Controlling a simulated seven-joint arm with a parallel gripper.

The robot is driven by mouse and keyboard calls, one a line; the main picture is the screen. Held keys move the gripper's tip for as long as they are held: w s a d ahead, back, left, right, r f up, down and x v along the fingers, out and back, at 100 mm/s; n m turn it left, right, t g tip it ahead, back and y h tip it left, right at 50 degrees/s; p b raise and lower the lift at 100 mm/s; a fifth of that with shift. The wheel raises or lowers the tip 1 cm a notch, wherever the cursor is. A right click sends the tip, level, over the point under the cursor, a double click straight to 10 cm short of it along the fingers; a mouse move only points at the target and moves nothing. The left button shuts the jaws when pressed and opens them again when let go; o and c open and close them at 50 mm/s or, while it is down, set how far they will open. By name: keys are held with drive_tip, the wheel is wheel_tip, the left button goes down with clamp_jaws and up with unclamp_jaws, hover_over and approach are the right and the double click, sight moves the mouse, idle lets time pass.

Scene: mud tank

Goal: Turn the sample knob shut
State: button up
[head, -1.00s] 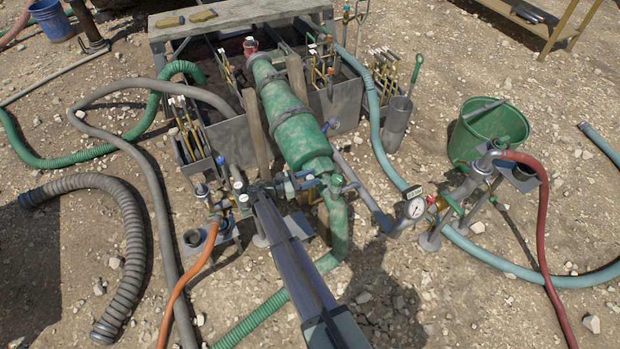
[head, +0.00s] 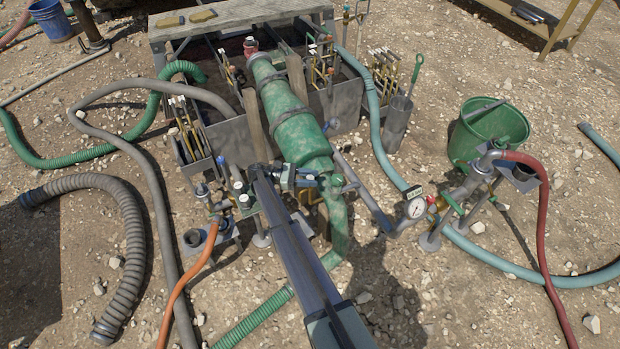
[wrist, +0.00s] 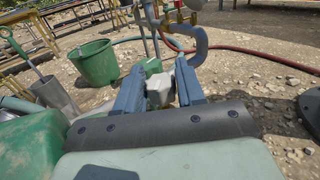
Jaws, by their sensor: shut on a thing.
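My gripper (head: 312,179) reaches in from the left beside the lower end of the green mottled pipe body (head: 298,135). In the wrist view my gripper (wrist: 160,88) has its two blue-grey fingers on either side of a small pale grey, block-like knob (wrist: 160,92), which I take to be the sample knob. The fingers are shut on it. A green part shows just behind the knob. In the head view the knob is too small and covered to make out, and its turn angle cannot be told.
A pressure gauge (head: 416,208) and a pipe stand with a red hose (head: 543,210) are to the right. A green bucket (head: 488,135) stands behind them. A valve stand with an orange hose (head: 196,268) is left of my arm. Open gravel lies in front.

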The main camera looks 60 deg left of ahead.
drive_tip(key=o, duration=0.9)
drive_tip(key=shift+y, duration=0.3)
